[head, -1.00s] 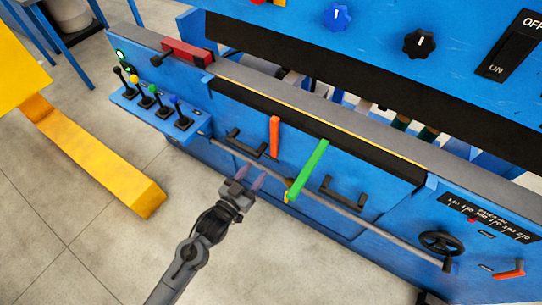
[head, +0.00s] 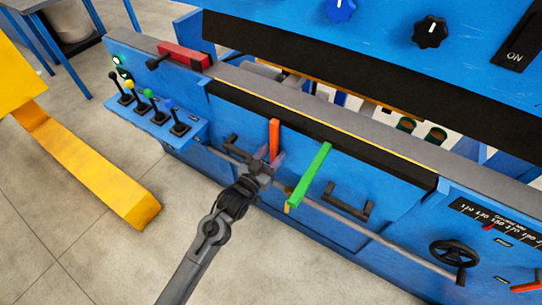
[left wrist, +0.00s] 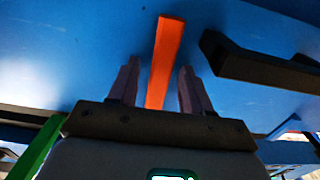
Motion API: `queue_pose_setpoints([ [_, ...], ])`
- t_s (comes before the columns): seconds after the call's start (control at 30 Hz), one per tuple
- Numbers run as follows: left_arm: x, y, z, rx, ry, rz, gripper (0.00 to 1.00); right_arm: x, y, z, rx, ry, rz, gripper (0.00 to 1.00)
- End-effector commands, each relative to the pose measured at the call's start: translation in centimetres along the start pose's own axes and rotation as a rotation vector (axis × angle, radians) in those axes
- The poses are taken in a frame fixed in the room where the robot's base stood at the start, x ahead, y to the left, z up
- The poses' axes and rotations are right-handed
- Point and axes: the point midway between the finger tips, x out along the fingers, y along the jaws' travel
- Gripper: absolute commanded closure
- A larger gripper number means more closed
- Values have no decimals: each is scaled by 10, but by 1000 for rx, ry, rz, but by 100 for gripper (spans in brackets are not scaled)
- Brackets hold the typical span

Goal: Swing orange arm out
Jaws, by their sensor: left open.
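The orange arm (head: 274,138) is a flat bar that hangs down the front of the blue panel, just under the black strip. In the left wrist view the orange arm (left wrist: 165,60) lies between the two fingers of my left gripper (left wrist: 155,88), with a gap on each side. In the head view my left gripper (head: 268,160) is at the lower end of the orange arm, and its fingers hide part of that end. My left gripper is open. My right gripper is not in view.
A green arm (head: 309,176) stands close on the right of my left gripper. A black handle (left wrist: 255,66) is near the fingers, and another black handle (head: 346,204) is further right. A long grey rod (head: 385,241) runs along the panel front.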

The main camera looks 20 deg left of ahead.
Motion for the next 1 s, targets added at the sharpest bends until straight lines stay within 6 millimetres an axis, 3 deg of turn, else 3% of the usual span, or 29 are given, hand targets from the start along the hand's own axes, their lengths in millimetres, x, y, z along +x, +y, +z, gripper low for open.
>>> queue_pose_setpoints([
  [0.2, 0, 0, 0, 0, 0, 0, 51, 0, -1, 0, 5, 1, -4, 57],
  [0.53, 0, 0, 0, 0, 0, 0, 100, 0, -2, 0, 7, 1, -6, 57],
  [0.83, 0, 0, 0, 0, -1, -1, 100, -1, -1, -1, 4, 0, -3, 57],
  [1.0, -2, 0, -4, 1, -18, 0, 100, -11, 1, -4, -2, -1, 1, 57],
])
